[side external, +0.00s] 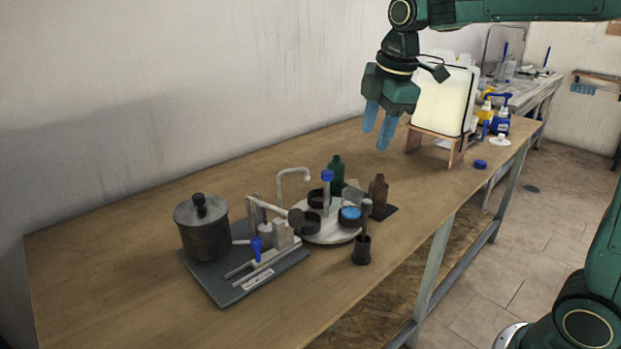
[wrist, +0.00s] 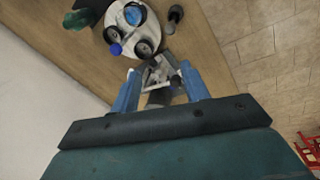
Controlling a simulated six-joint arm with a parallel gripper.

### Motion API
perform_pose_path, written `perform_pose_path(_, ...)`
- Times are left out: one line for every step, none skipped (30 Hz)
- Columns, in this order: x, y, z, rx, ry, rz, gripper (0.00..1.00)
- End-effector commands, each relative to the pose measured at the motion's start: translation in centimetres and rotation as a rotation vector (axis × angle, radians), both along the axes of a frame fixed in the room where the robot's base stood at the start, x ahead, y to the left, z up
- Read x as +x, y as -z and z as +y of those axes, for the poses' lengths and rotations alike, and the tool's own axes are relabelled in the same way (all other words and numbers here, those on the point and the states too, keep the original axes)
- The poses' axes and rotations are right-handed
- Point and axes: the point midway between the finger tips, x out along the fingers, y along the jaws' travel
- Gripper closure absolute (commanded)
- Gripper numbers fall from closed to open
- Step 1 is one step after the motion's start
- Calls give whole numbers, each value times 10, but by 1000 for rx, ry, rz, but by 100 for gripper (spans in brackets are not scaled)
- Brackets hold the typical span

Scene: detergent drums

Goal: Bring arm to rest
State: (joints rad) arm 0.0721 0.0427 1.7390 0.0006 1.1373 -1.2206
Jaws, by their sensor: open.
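My gripper (side external: 378,124) has two blue fingers and hangs in the air above the back part of the wooden table (side external: 130,219). The fingers are apart with nothing between them. The wrist view shows the same gripper (wrist: 161,88) with a gap between the blue fingers and the table items far beyond. In the side view it is left of a pale jerrycan (side external: 442,100) on a wooden stand (side external: 436,137). I cannot tell whether it touches anything there, but no contact shows.
A round white tray (side external: 327,235) with dark cups stands mid-table, beside a green bottle (side external: 337,174) and a brown bottle (side external: 378,191). A grey base plate (side external: 222,285) carries a dark lidded pot (side external: 203,231). A blue cap (side external: 480,164) lies near the right edge. The table's front left is clear.

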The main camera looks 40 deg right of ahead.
Motion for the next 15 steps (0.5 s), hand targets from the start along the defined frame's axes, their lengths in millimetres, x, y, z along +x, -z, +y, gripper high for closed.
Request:
perform_pose_path(-13,-4,3,11,48,-17,55)
perform_pose_path(-19,-5,4,18,79,-25,55)
perform_pose_path(-28,-6,5,29,119,-35,55)
perform_pose_path(-35,-7,6,37,150,-44,55)
perform_pose_path(-41,-8,8,46,181,-51,55)
perform_pose_path(-50,-8,9,57,222,-62,55)
perform_pose_path(-57,-8,10,67,252,-69,55)
perform_pose_path(-63,-9,11,75,282,-78,55)
perform_pose_path(-72,-8,13,89,323,-88,55)
perform_pose_path(-78,-8,14,98,354,-96,55)
perform_pose_path(-85,-7,15,109,384,-103,55)
perform_pose_path(-94,-6,16,122,424,-113,55)
perform_pose_path(-100,-6,17,133,454,-121,55)
perform_pose_path(-107,-5,17,144,484,-128,55)
perform_pose_path(-115,-3,19,159,526,-138,55)
